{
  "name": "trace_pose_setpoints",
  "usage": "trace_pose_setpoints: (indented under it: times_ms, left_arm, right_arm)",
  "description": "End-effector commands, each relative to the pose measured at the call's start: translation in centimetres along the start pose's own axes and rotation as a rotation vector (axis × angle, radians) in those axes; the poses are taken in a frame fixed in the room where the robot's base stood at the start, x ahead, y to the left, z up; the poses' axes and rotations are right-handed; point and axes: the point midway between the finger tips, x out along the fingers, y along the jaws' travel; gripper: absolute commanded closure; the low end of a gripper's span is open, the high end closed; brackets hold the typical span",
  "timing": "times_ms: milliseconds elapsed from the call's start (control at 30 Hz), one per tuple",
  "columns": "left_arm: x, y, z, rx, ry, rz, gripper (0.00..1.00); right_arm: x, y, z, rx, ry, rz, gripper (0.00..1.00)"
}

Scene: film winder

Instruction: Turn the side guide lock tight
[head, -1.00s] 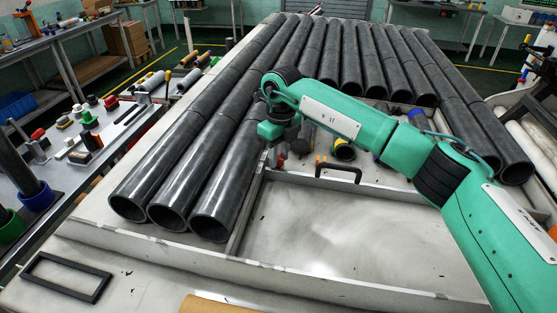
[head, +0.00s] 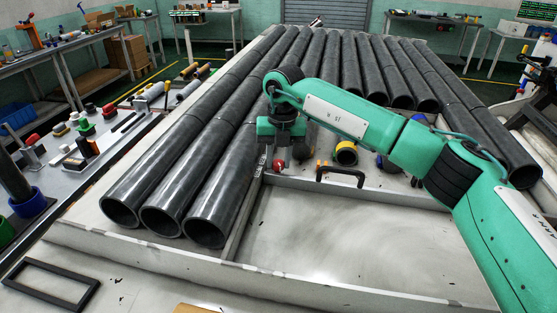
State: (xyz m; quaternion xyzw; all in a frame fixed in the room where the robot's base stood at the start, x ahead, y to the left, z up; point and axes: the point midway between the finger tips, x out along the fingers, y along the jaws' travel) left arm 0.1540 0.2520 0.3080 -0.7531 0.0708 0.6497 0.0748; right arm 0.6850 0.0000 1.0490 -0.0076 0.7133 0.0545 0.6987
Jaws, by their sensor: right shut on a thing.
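My right arm reaches in from the right. Its gripper (head: 281,158) points down at the far left corner of the flat bed, beside the near ends of the long black tubes. It is shut on the side guide lock, a small red knob (head: 278,166) that shows just below the gripper. The wrist and fingers hide most of the lock, so its angle cannot be told. The side guide (head: 243,214) is a low grey rail running from that corner toward the front, along the right side of the left tubes. My left gripper is out of view.
Several black tubes (head: 172,172) lie left and behind the gripper. A black handle (head: 341,173) stands right of it, with a yellow-and-black roll (head: 346,153) behind. The bed (head: 330,235) in front is bare. A tool table (head: 68,180) stands at the left.

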Motion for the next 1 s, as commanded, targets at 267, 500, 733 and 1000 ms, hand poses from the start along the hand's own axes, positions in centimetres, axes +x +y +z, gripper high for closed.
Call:
trace_pose_setpoints:
  times_ms: [267, 500, 733, 1000]
  left_arm:
    - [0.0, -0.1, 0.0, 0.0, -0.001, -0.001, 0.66]
    - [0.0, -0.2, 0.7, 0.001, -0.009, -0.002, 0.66]
    - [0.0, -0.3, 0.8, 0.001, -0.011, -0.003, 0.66]
    - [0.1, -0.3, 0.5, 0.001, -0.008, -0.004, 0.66]
  right_arm:
    - [-0.1, 0.0, 0.0, 0.037, -0.002, 0.002, 0.94]
    - [-0.1, 0.0, 0.0, 0.038, -0.002, 0.002, 0.94]
    - [-0.1, 0.0, 0.0, 0.038, -0.001, 0.002, 0.62]
    - [-0.3, 0.0, 0.0, 0.037, -0.002, 0.002, 0.62]
